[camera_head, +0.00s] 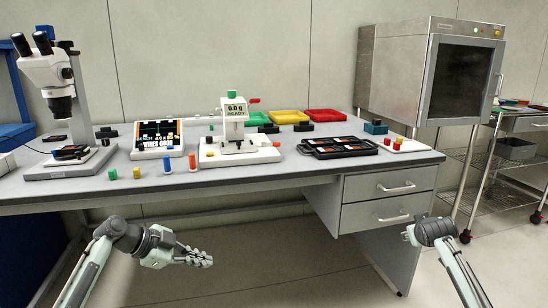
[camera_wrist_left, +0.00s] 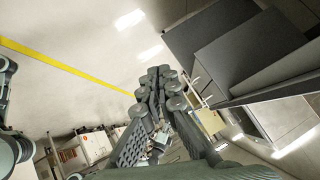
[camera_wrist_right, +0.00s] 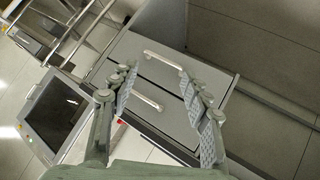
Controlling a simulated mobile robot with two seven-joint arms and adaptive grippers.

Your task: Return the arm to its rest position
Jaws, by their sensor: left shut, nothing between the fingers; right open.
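My left gripper (camera_head: 197,258) is in front of the workbench and below its top, at the lower left of the head view. It is shut with nothing in it. Its closed fingers (camera_wrist_left: 160,92) also show in the left wrist view. My right arm comes in at the lower right of the head view, in front of the bench's right end; its fingers are hidden there. In the right wrist view my right gripper (camera_wrist_right: 158,95) is open and empty, with drawer handles behind it. Both arms are clear of the bench.
The grey workbench (camera_head: 300,172) carries a microscope (camera_head: 48,75), a white bonding machine (camera_head: 235,135), a black tray (camera_head: 338,147) and coloured bins (camera_head: 290,116). Drawers (camera_head: 390,198) sit under its right side. A metal oven (camera_head: 430,70) and a wire cart (camera_head: 510,150) stand right. Floor in front is free.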

